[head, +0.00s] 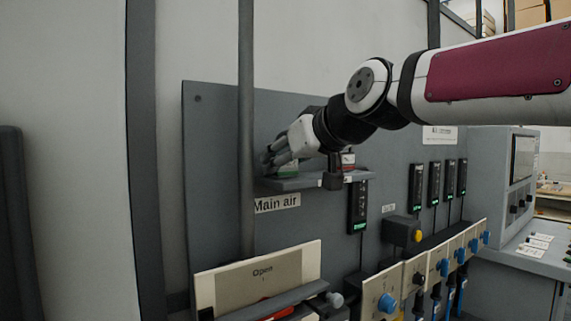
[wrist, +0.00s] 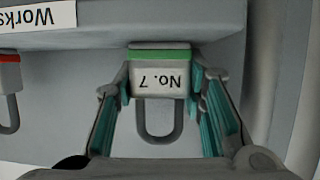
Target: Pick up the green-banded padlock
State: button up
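The green-banded padlock (wrist: 160,78) is pale grey, with a "No. 7" label that reads upside down in the wrist view. Its green band is at the shelf side and its grey shackle points toward my wrist. In the head view it (head: 288,169) is partly hidden by my fingers. My gripper also shows in the head view (head: 283,157), at the left part of the small shelf. The padlock is at the shelf (head: 307,183).
A red-banded padlock (head: 348,160) is farther right on the shelf; it also shows in the wrist view (wrist: 9,90). A vertical grey pipe (head: 247,120) runs close to the left of my gripper.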

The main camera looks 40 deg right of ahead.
jog(key=c, duration=0.3)
jog(key=shift+c, duration=0.2)
jog(key=shift+r, duration=0.1)
jog(key=shift+r, duration=0.6)
notch_tip(320, 180, up, 2)
jog(key=shift+r, duration=0.15)
jog(key=s+a+r, duration=0.1)
jog(key=s+a, duration=0.7)
jog(key=s, duration=0.5)
jog(key=shift+s+a+r, duration=0.15)
jog(key=shift+s, duration=0.2)
